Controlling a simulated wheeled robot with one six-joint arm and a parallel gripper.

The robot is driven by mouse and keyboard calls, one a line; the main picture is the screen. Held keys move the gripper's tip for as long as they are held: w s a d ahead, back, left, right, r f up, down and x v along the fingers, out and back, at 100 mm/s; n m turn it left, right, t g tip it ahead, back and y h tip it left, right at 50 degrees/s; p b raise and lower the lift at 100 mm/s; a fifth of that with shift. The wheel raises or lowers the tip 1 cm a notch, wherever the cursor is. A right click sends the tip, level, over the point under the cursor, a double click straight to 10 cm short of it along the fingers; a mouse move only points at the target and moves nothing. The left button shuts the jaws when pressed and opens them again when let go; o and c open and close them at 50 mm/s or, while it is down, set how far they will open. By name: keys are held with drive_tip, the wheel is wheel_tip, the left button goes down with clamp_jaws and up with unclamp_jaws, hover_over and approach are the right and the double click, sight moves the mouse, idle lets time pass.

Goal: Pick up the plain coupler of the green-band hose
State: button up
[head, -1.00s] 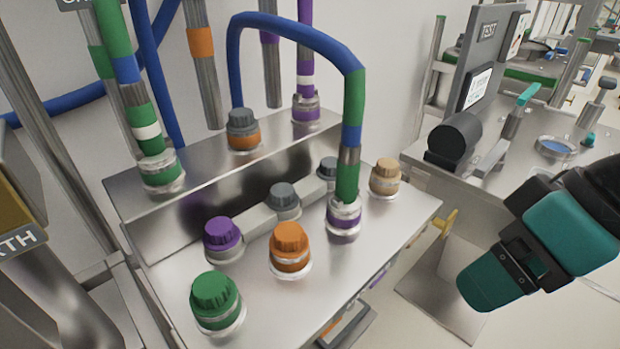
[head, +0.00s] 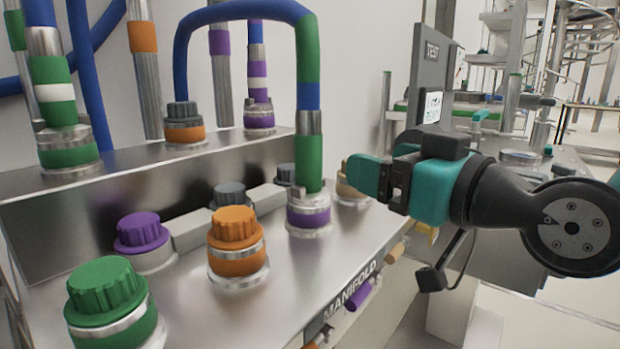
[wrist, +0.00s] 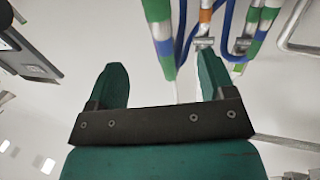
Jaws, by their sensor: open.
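The plain green coupler (head: 308,165) stands upright on a purple-banded port (head: 308,216) at the manifold's front right. Above it are a metal sleeve, a blue section and the hose's green band (head: 308,50). The blue hose (head: 245,12) arches back to the orange-banded rear port (head: 184,128). My gripper (head: 362,178) is to the right of the coupler in the head view, empty and apart from it, pointing left. In the wrist view, my open fingers (wrist: 163,82) are spread with nothing between the tips. What looks like this hose's green band (wrist: 168,68) shows beyond them.
Another green coupler with a white stripe (head: 54,92) stands at the rear left. Green (head: 105,290), purple (head: 140,230) and orange (head: 234,228) caps sit on the manifold (head: 290,290). A tan cap (head: 350,185) is partly hidden behind my gripper. A test panel (head: 428,75) stands behind.

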sight(317, 147)
drive_tip(key=p+x, duration=0.9)
drive_tip(key=p, duration=0.1)
drive_tip(key=shift+w+a+r, duration=0.15)
drive_tip(key=shift+w+a, duration=0.05)
drive_tip(key=shift+w, duration=0.05)
drive_tip(key=shift+f+p+x, duration=0.2)
drive_tip(key=shift+p+x, duration=0.45)
drive_tip(key=shift+x, duration=0.9)
drive_tip(key=shift+f+p+x, duration=0.2)
drive_tip(key=shift+p+x, duration=0.4)
drive_tip(key=shift+x, duration=1)
drive_tip(key=shift+w+d, duration=0.1)
drive_tip(key=shift+d, duration=0.1)
drive_tip(key=shift+c, duration=0.4)
drive_tip(key=c, duration=1.1)
